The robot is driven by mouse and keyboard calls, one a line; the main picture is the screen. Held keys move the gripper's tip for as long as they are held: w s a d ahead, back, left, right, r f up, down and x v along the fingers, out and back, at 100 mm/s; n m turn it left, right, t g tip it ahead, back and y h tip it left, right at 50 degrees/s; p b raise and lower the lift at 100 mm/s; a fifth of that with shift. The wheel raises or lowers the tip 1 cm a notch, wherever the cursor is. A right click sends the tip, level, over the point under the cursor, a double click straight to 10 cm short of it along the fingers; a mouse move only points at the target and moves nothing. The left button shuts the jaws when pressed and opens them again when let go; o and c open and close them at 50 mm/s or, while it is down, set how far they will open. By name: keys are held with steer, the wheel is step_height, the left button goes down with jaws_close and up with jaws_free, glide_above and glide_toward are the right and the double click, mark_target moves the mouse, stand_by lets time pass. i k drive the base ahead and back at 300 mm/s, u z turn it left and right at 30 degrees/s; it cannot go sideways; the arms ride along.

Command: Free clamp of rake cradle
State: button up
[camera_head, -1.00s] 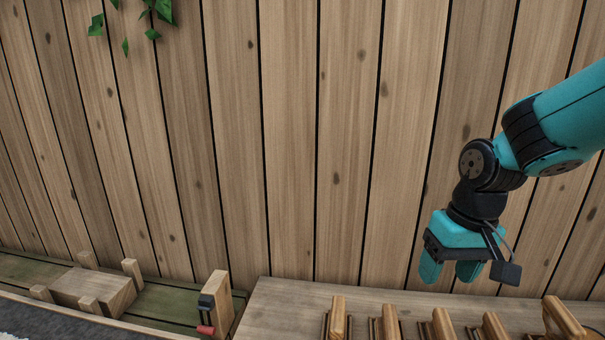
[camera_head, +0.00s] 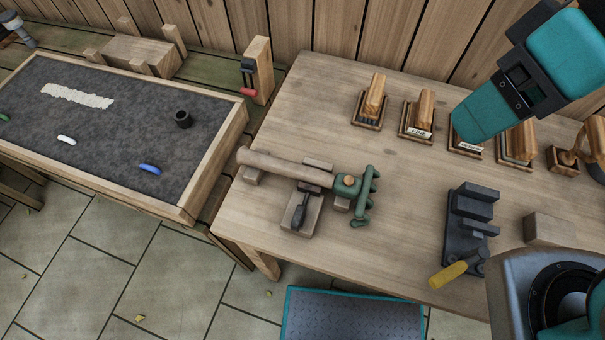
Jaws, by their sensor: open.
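A hand rake (camera_head: 285,168) with a wooden handle and a green tined head lies across small wooden blocks of the cradle (camera_head: 252,176) on the workbench. A dark clamp (camera_head: 300,212) with a black lever sits on a wooden base at the near side of the handle. The lever points toward the near side; I cannot tell from here how tightly it bears on the rake. My gripper (camera_head: 482,115) is at the upper right, above the row of wooden-handled tools, well away from the clamp. It is open and empty; only one finger shows clearly.
Several wooden-handled stamps or brushes (camera_head: 374,100) line the bench's back. A dark fixture with a yellow handle (camera_head: 450,273) stands right of the rake, beside a wooden block (camera_head: 548,230). A soil tray (camera_head: 215,160) is left. The bench between rake and stamps is clear.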

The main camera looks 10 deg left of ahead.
mark_target(300, 217)
steer(key=u, duration=1.05)
